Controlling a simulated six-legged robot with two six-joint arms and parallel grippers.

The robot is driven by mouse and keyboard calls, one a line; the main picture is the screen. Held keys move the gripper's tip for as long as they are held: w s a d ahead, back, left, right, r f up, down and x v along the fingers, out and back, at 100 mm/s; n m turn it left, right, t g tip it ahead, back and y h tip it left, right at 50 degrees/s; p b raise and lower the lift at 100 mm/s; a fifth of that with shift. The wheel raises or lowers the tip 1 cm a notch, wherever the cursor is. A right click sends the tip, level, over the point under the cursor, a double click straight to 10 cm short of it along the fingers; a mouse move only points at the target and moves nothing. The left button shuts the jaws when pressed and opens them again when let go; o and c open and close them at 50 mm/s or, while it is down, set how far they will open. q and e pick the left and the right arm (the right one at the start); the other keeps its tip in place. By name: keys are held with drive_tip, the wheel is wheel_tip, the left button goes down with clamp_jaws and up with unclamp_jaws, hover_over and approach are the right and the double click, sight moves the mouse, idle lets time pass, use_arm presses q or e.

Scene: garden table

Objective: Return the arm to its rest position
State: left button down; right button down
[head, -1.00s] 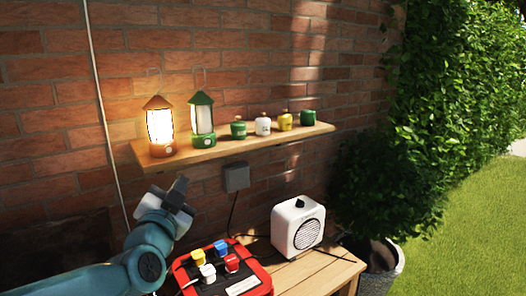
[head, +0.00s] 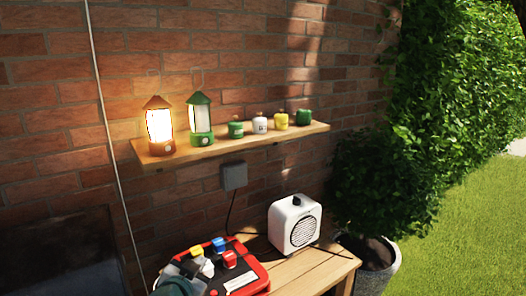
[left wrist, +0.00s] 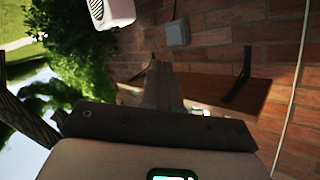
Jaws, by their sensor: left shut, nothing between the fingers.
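My left gripper (head: 184,268) is low in the head view, in front of the left part of the red box, with the teal arm below it. In the left wrist view its fingers (left wrist: 160,85) are together with nothing between them. The gripper hides part of the red box (head: 256,271). My right gripper is in neither view.
The wooden table (head: 312,270) holds the red box with coloured blocks on top and a white speaker-like box (head: 295,224). A wall shelf (head: 232,140) carries a lit orange lantern (head: 158,127), a green lantern (head: 200,120) and several small pots. A potted bush (head: 376,265) stands right.

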use_arm(q)
drive_tip(key=s+f+n+g, duration=0.1)
drive_tip(key=s+f+g, duration=0.2)
drive_tip(key=s+f, duration=0.35)
drive_tip(key=s+d+f+n+g, duration=0.1)
drive_tip(key=s+f+n+g, duration=0.15)
drive_tip(key=f, duration=0.75)
drive_tip(key=s+f+g, duration=0.2)
drive_tip(key=s+f, duration=0.3)
drive_tip(key=f, duration=0.3)
drive_tip(key=s+d+f+n+g+h, duration=0.1)
drive_tip(key=s+f+n+g, duration=0.1)
drive_tip(key=s+f, duration=0.3)
drive_tip(key=s+d+f+n+g+h, duration=0.1)
drive_tip(key=s+f+g, duration=0.3)
drive_tip(key=s, duration=1)
drive_tip(key=shift+d+f+n, duration=0.25)
drive_tip(key=shift+f+n, duration=0.4)
drive_tip(key=shift+n, duration=0.1)
drive_tip(key=shift+g, duration=0.25)
